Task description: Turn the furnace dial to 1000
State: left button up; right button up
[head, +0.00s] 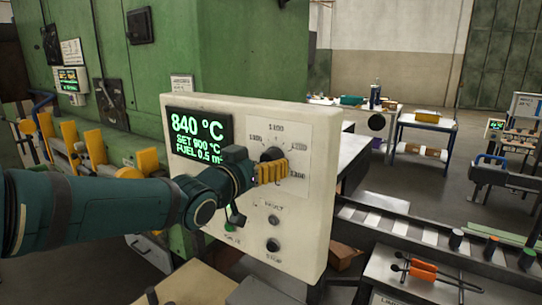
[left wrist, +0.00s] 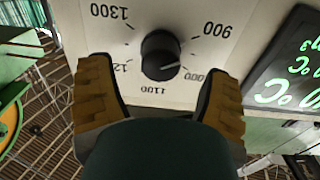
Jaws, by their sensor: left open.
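The furnace dial is a black round knob on the white control panel (head: 310,225); it shows well in the left wrist view (left wrist: 160,55). Its white pointer mark faces right there, between the 900 and 1000 labels. The panel's green display (head: 198,137) reads 840 °C, with a set line that looks like 900 °C. My left gripper (head: 271,172) is in front of the dial, its yellow fingers partly covering it in the head view. In the left wrist view its fingers (left wrist: 160,98) are open, apart from the knob, with the knob beyond and between them.
Buttons (head: 273,245) sit on the panel below the dial. A green furnace housing (head: 200,50) stands behind. A roller conveyor (head: 415,238) and a tray with orange-handled tools (head: 424,268) lie to the right. Open floor shows beyond.

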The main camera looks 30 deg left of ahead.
aim_at(266, 159)
pick_arm(q)
jog(key=shift+w+d, duration=0.2)
jog(key=shift+w, duration=1.45)
jog(key=c, duration=1.2)
jog(key=shift+c, duration=0.2)
